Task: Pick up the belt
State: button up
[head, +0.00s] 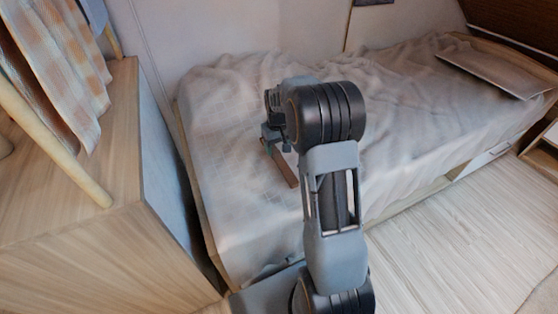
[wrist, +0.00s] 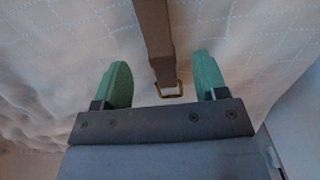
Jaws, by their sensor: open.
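The belt (wrist: 153,35) is a brown strap with a brass-coloured buckle (wrist: 171,90) at its near end, lying on the bed's pale cover. In the wrist view it runs from the top edge down between the two green fingertips of my gripper (wrist: 163,82). The fingers are open, one on each side of the belt, and neither appears to touch it. In the head view a short brown stretch of belt (head: 285,168) shows below my gripper (head: 269,146), and my arm hides part of the area around it.
The bed (head: 222,150) has a rumpled light cover and stands against the wall. A wooden cabinet (head: 100,215) with a checked cloth (head: 68,60) above it is at the left. A flat pale panel (head: 492,72) lies at the bed's far end. Wooden floor (head: 450,235) is clear at the right.

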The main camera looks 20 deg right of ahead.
aim_at(278, 157)
notch_tip(278, 157, down, 5)
jog(key=shift+d+f+b, duration=0.1)
jog(key=shift+b, duration=1)
jog(key=c, duration=1.1)
